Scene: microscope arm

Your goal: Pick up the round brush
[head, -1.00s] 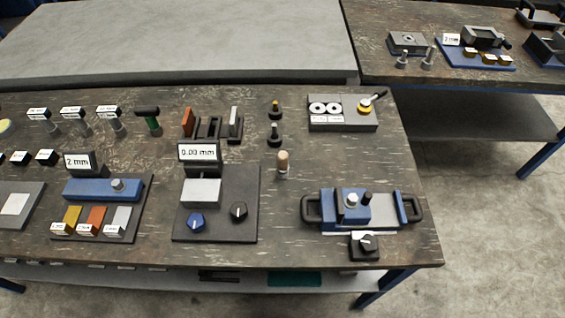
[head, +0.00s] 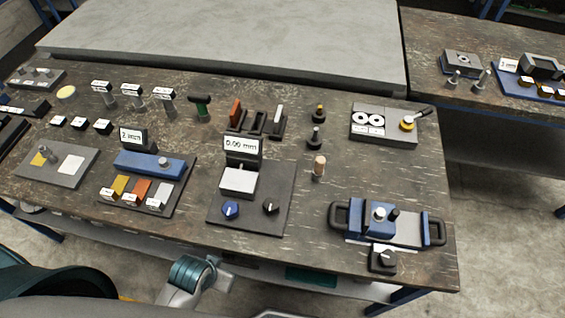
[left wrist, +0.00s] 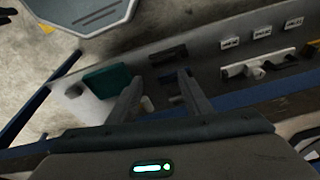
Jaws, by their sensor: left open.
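I cannot tell for certain which item is the round brush. A small upright piece with a pale wooden top (head: 319,166) stands on the table right of the display device. A green-handled tool (head: 201,107) stands further left. In the left wrist view my left gripper (left wrist: 158,84) is open and empty, with its fingers apart near the table's lower shelf. In the head view part of my left arm shows at the bottom, below the table's front edge. My right gripper is out of view.
The display device (head: 275,200) and a blue clamp-like device with black handles (head: 412,226) stand near the front edge. A two-reel block (head: 371,133) is at the back right. Bare tabletop surrounds the wooden-topped piece. A teal item (left wrist: 107,80) lies below.

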